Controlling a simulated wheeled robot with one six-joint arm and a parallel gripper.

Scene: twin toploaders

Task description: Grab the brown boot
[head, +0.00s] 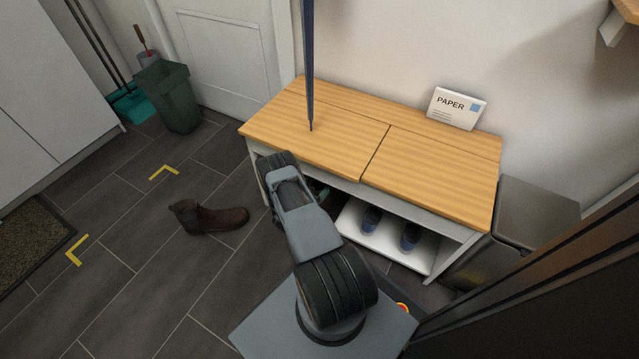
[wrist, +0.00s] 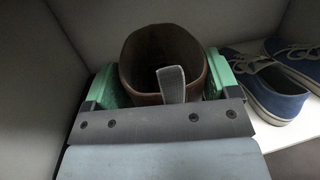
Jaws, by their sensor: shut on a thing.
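A brown boot (wrist: 145,55) stands inside the bench, seen from above in the wrist view with its shaft opening showing. My gripper (wrist: 163,84) has its green fingers on either side of the shaft and is shut on it. A pale tab stands up in front of the boot's opening. The boot's lower part is hidden. In the head view my arm and the bench top hide this boot, and only a bit of green shows under the bench top. Another brown boot (head: 212,218) lies on the floor left of the bench, apart from my gripper.
The wooden-topped bench (head: 440,182) has a white lower shelf with blue shoes (head: 410,237) right of my gripper. A dark blue pole-like thing (head: 309,75) and a PAPER box (head: 457,107) are on top. A green bin (head: 168,97) stands back left. Floor at left is mostly clear.

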